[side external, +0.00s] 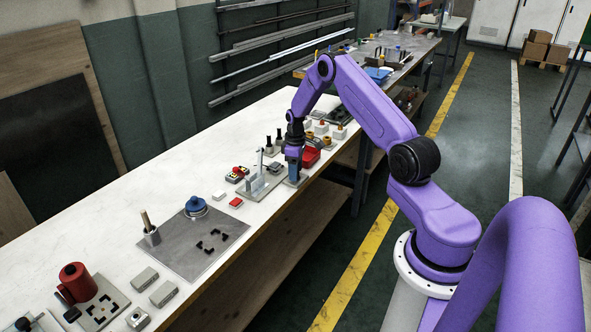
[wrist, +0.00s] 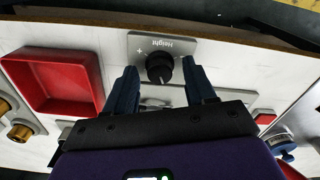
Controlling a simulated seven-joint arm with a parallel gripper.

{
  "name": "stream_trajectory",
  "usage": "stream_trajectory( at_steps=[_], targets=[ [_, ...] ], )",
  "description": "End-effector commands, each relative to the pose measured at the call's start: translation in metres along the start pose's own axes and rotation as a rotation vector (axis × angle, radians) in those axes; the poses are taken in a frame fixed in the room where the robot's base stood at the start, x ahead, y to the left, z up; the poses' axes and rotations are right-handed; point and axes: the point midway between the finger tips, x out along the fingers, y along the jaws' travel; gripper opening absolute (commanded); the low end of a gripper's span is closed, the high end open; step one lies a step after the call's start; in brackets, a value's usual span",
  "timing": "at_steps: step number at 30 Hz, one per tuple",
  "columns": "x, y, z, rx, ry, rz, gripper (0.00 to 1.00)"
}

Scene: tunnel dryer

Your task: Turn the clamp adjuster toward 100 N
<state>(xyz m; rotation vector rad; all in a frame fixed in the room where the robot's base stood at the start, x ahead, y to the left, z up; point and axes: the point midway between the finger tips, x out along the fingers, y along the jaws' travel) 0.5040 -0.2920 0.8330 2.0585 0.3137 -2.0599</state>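A black round knob (wrist: 160,68) sits on a grey plate (wrist: 200,47) marked "Height" with a plus sign, at the top middle of the wrist view. No 100 N mark is readable, and I cannot tell which part is the clamp adjuster. My gripper (wrist: 159,65) is open, its two dark blue fingers on either side of the knob with a gap visible at each side. In the side view my gripper (side external: 293,177) points down at the bench's front edge, beside a grey metal fixture (side external: 262,185). It hides the knob there.
A red open bin (wrist: 62,80) is left of the fingers in the wrist view. Brass fittings (wrist: 20,132) lie beyond it. Left along the bench (side external: 170,165) are a blue-topped part (side external: 196,205), a metal plate (side external: 180,240) and a red cylinder (side external: 74,282).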

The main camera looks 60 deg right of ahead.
Motion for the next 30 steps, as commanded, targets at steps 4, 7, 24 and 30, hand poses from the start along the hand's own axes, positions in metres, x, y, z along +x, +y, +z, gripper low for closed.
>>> stream_trajectory(
  at_steps=[4, 7, 24, 30],
  targets=[
    [0.0, 0.0, 0.0, 0.0, 0.0, 0.0, 0.55],
    [-0.004, 0.001, 0.0, 0.001, 0.001, 0.001, 0.55],
    [-0.108, 0.001, -0.001, 0.001, 0.004, 0.004, 0.55],
    [-0.146, 0.0, -0.001, 0.0, 0.003, 0.003, 0.55]
  ],
)
